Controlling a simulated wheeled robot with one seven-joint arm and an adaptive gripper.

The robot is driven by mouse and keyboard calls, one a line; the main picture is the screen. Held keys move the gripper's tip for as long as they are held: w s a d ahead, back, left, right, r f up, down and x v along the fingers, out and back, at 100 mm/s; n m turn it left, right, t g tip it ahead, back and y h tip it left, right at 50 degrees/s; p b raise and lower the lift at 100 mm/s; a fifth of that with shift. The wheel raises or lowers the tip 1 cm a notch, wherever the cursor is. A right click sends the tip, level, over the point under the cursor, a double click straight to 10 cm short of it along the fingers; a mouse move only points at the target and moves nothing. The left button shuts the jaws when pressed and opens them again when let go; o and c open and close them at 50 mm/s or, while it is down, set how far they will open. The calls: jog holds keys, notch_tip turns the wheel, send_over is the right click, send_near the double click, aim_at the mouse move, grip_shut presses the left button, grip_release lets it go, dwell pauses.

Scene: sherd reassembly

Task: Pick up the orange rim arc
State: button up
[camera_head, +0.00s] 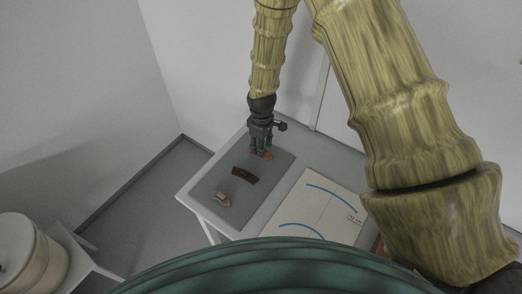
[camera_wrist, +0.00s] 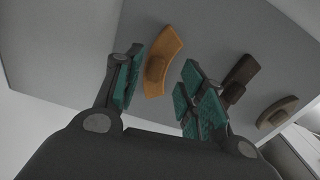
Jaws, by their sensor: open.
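The orange rim arc (camera_wrist: 164,62) is a curved piece with a raised block on it, lying on the dark grey mat (camera_wrist: 230,30). In the wrist view it lies between and just beyond the two teal-padded fingers of my gripper (camera_wrist: 160,92). The fingers stand apart, with the left one close to the arc's left edge. In the head view my gripper (camera_head: 261,150) points down over the back of the mat, and a small orange part of the arc (camera_head: 268,155) shows beside the fingertips. The rest of it is hidden there.
A dark brown arc (camera_head: 245,175) and a tan piece (camera_head: 221,199) lie on the mat nearer the table's front left. A white sheet with blue curves (camera_head: 312,207) lies to the right. A round drum-like container (camera_head: 30,258) stands at the lower left, off the table.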

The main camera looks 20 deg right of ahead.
jog(key=shift+w+f, duration=0.25)
jog(key=shift+f, duration=0.3)
jog(key=shift+w+f, duration=0.25)
jog(key=shift+f, duration=0.25)
jog(key=shift+s+r, duration=0.25)
jog(key=c, duration=0.3)
jog(key=shift+w+f, duration=0.1)
grip_shut()
